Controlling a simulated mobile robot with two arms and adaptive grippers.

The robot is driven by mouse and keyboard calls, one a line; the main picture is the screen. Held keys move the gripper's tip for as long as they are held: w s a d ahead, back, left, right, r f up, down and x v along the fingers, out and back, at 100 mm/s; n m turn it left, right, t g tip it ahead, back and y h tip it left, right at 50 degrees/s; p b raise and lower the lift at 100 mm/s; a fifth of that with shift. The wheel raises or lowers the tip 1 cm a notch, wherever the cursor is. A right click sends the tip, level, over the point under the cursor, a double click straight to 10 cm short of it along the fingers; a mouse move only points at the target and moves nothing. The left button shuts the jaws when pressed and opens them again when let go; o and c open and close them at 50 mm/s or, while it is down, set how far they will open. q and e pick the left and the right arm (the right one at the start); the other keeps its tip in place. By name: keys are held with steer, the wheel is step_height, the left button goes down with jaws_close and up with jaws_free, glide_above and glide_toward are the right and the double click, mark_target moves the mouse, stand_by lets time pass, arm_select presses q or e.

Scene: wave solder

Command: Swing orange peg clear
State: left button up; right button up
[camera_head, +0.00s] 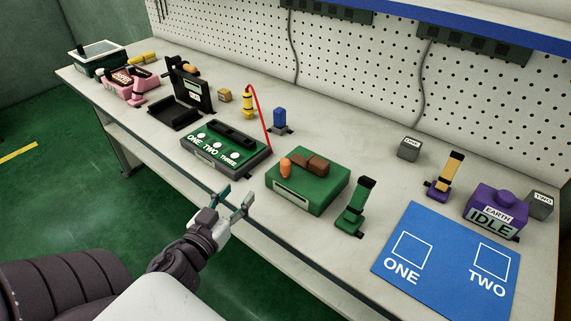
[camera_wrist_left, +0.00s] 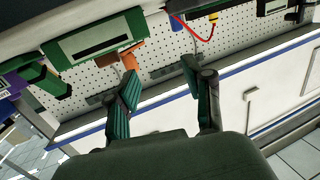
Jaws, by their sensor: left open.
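The orange peg (camera_head: 285,167) stands at the left side of the top of a green box (camera_head: 318,206), next to brown blocks (camera_head: 312,163). My left gripper (camera_head: 237,199) is open and empty in front of the table's front edge, to the left of and nearer than the green box. In the left wrist view the green box (camera_wrist_left: 85,42) and the orange peg (camera_wrist_left: 130,60) appear beyond the open fingers (camera_wrist_left: 160,78). The peg shows close to one fingertip there, but I cannot tell the depth between them. My right gripper is not in view.
A blue mat (camera_head: 440,285) and purple unit (camera_head: 495,205) are farther right. Pegboard backs the table.

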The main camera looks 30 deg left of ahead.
mark_target(282, 166)
arm_select(q)
steer(key=w+d+m+h+p, duration=0.1)
steer(key=w, duration=0.3)
steer(key=w+d+r+m+h+p, duration=0.1)
steer(key=w+h, duration=0.1)
steer(key=w, duration=0.2)
steer(key=w+d+r+m+t+h+p, duration=0.1)
steer(key=w, duration=0.3)
steer(key=shift+w+d+h+p, duration=0.1)
steer(key=shift+d+h+p, duration=0.25)
steer(key=shift+h+p, duration=0.05)
steer(key=shift+w+d+f, duration=0.1)
steer(key=shift+w+f, duration=0.1)
steer(key=shift+w, duration=0.65)
jaws_close()
